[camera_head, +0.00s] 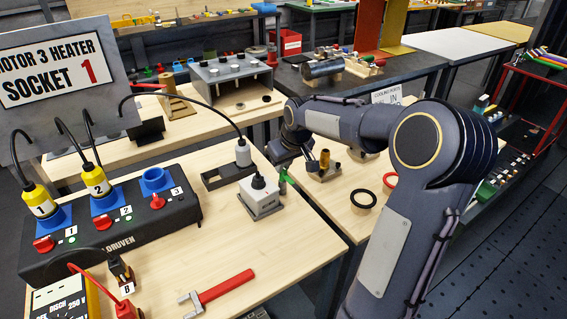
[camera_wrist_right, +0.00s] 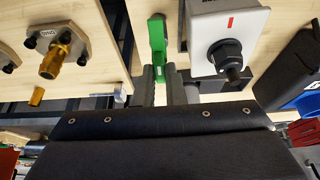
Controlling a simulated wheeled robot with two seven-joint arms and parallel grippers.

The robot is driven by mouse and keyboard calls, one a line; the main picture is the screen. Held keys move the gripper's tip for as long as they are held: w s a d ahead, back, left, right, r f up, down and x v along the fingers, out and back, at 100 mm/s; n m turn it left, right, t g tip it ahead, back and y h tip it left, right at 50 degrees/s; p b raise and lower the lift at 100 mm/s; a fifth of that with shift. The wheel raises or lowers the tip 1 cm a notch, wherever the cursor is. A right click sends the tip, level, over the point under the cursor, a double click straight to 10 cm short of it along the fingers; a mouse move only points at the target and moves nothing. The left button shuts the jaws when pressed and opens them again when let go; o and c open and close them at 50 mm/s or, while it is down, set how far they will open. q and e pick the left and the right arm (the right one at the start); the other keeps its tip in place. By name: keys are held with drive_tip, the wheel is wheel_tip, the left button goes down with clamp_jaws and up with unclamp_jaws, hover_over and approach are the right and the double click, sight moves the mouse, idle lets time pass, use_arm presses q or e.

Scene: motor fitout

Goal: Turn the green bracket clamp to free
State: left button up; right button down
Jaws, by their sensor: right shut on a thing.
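The green bracket clamp (camera_head: 284,175) shows as a small green piece at the right edge of the near bench, partly hidden by my right wrist. In the right wrist view the clamp (camera_wrist_right: 157,38) is a green bar running up between my fingers. My right gripper (camera_wrist_right: 165,72) is shut on its lower part. In the head view my right gripper (camera_head: 287,162) is small and dark beside the grey box (camera_head: 262,197). The same box, with a red mark and a black fitting, stands just right of the clamp in the wrist view (camera_wrist_right: 226,24). My left gripper is out of view.
A black socket block (camera_head: 110,225) with yellow plugs stands on the left of the bench. A red-handled wrench (camera_head: 226,287) lies in front. A brass fitting (camera_wrist_right: 55,62) on a plate is left of my gripper. The bench middle is clear.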

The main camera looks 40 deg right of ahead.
sight(290, 180)
drive_tip(key=c, duration=1.5)
unclamp_jaws()
drive_tip(key=shift+r, duration=0.1)
drive_tip(key=v, duration=0.7)
drive_tip(key=shift+s+r, duration=0.2)
drive_tip(key=shift+r, duration=0.1)
